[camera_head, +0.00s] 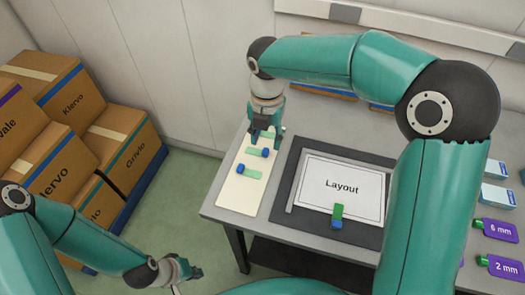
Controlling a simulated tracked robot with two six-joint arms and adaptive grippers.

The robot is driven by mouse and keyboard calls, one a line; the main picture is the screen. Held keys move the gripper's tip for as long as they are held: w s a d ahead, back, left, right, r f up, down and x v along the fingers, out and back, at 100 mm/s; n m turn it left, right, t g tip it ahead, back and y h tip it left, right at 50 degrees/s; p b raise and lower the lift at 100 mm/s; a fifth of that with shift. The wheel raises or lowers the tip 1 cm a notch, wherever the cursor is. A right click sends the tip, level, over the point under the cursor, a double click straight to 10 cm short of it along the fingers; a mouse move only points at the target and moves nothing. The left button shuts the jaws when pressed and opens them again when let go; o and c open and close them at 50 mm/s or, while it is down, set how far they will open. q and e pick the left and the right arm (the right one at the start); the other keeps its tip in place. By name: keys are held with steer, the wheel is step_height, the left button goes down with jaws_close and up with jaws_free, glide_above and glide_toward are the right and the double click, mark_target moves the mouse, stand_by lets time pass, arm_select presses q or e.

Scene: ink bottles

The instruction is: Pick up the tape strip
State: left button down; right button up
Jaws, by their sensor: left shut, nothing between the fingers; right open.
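Two small green pieces with blue ends, which may be tape strips, lie on a cream board (233,203) at the table's left: a far piece (256,152) and a near piece (250,173). A third green and blue piece (337,214) lies on the lower edge of the "Layout" sheet (318,182). I cannot tell which is the tape strip. My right gripper (264,136) is open, pointing down over the far end of the board, close to the far piece; contact is unclear. My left gripper (183,276) is shut and empty, low at the left, away from the table.
The sheet lies on a dark mat (284,195). Small boxes (497,195) and purple tags marked 6 mm (498,229) and 2 mm (503,267) are at the right. Stacked cartons (125,145) stand left of the table. My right arm crosses over the table's far and right parts.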

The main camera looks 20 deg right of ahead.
mark_target(266, 151)
steer(key=f, duration=0.4)
steer(key=shift+w+f, duration=0.2)
steer(key=shift+f, duration=0.2)
steer(key=c, duration=0.8)
